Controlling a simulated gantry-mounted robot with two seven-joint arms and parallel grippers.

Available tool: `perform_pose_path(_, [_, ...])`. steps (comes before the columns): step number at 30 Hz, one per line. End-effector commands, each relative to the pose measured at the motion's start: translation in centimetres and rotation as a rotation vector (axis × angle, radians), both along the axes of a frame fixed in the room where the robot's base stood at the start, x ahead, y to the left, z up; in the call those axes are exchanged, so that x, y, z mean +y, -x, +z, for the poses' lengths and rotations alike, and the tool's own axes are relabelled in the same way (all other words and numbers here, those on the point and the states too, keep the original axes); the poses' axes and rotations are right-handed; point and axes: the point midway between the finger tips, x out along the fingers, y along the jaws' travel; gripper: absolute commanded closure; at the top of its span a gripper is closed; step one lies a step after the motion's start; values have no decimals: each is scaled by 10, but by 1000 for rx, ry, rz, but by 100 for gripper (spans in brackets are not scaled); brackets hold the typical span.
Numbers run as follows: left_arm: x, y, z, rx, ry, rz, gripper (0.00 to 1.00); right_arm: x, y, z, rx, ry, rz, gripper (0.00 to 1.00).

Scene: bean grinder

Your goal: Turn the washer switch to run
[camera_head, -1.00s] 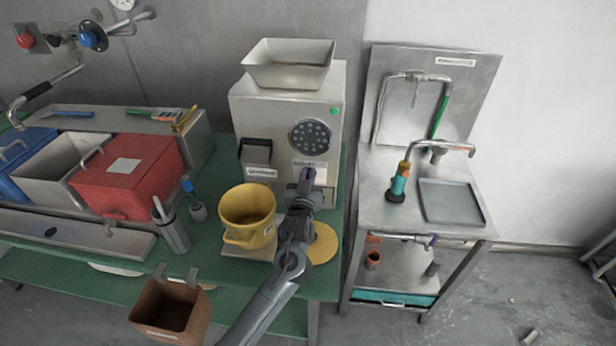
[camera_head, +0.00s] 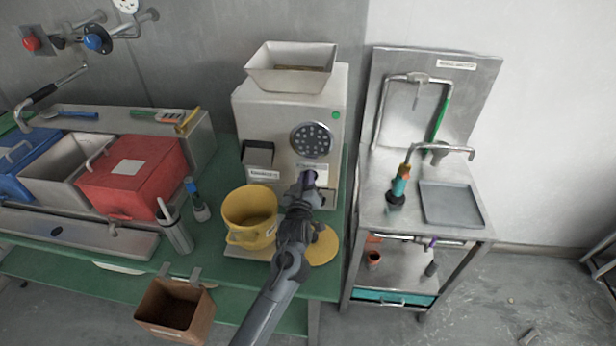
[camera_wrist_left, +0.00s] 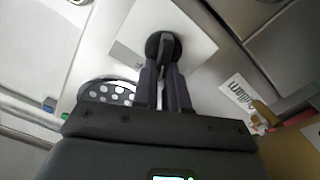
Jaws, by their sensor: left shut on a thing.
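The grey machine (camera_head: 262,125) with a hopper on top stands at the back of the green bench. A round black switch knob (camera_wrist_left: 163,42) sits on a pale plate (camera_wrist_left: 185,22) on its front, seen in the left wrist view. My left gripper (camera_head: 308,180) is at the lower right of the machine's front. In the left wrist view its dark fingers (camera_wrist_left: 163,75) are shut on the knob's raised grip. In the head view the gripper hides the knob. The plate's markings are too unclear to read. My right gripper is not in view.
A yellow pitcher (camera_head: 250,212) stands just left of my arm, and a yellow disc (camera_head: 324,248) lies to its right. A round perforated panel (camera_head: 311,140) is above the gripper. A red-lidded bin (camera_head: 130,175) is at left; a steel sink stand (camera_head: 385,225) is at right.

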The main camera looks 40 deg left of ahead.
Motion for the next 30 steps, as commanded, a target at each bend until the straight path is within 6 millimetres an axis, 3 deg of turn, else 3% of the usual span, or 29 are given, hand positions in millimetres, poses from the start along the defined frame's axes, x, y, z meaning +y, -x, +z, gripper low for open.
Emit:
perform_pose_path(15, [5,3,-4,-181,295,1,100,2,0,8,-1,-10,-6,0])
perform_pose_path(30, [5,3,-5,-214,350,0,100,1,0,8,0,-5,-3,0])
